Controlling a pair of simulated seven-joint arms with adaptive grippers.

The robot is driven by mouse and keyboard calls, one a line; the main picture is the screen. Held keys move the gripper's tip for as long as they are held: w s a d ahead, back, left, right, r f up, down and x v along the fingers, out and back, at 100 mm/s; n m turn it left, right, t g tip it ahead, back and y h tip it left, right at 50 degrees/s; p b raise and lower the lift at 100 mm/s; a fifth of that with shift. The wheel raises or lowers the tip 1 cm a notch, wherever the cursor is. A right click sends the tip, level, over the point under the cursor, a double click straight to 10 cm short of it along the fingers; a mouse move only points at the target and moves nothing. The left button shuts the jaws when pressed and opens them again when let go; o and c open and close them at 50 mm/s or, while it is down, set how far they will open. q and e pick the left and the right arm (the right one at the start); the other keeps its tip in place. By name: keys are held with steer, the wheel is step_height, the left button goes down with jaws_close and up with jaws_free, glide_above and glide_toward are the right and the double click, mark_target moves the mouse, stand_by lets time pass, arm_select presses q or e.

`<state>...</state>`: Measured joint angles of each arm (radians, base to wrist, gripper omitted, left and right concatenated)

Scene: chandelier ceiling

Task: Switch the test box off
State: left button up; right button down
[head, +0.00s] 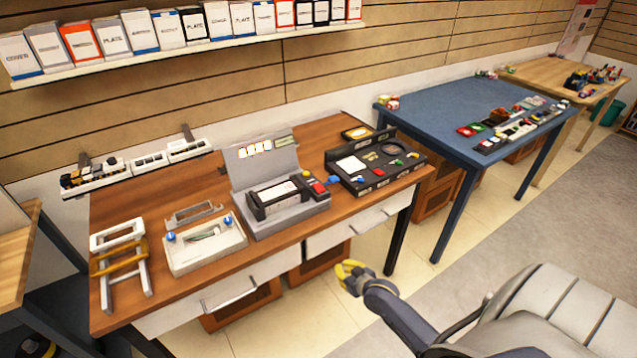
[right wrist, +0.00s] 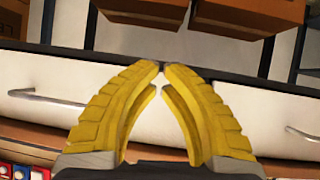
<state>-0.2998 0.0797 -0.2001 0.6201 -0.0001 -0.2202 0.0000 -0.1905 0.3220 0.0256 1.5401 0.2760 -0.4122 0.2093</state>
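The likely test box (head: 290,222) is a grey case with a raised lid on the brown workbench, holding a black unit. A red switch or button (head: 318,187) and a small yellow knob (head: 307,174) sit at its right end. Whether it is on cannot be told. My right gripper (head: 347,268) is in front of the bench's drawers, lower than the top and apart from the box. In the right wrist view its yellow fingertips (right wrist: 161,68) meet with nothing between them. A dark and yellow piece at the head view's bottom left corner may be my left gripper.
A black panel (head: 400,172) with coloured parts is right of the box. A white tray with blue knobs (head: 205,258) and a white frame (head: 118,237) are left. White drawers (head: 335,238) line the bench front; a blue table (head: 440,110) stands beyond.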

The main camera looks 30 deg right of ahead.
steer(key=w+r+t, duration=0.1)
steer(key=w+r, duration=0.1)
steer(key=r, duration=0.3)
steer(key=w+d+r+t, duration=0.1)
steer(key=r, duration=0.5)
steer(key=w+r+t, duration=0.1)
steer(key=w+r, duration=0.1)
steer(key=r, duration=0.4)
steer(key=shift+w+d, duration=0.2)
steer(key=shift+w, duration=0.1)
step_height(320, 180, up, 16)
steer(key=a+t+y, duration=0.1)
steer(key=t, duration=0.1)
steer(key=shift+w+t, duration=0.3)
steer(key=shift+w, duration=0.15)
steer(key=shift+w+f, duration=0.1)
glide_above(318, 188)
steer(key=s, duration=0.1)
steer(key=shift+s+f, duration=0.2)
steer(key=shift+f, duration=0.15)
steer(key=shift+w+f, duration=0.2)
steer(key=shift+f, duration=0.3)
steer(key=shift+w+f, duration=0.2)
steer(key=shift+f, duration=0.25)
steer(key=shift+w+f, duration=0.2)
steer(key=shift+f, duration=0.85)
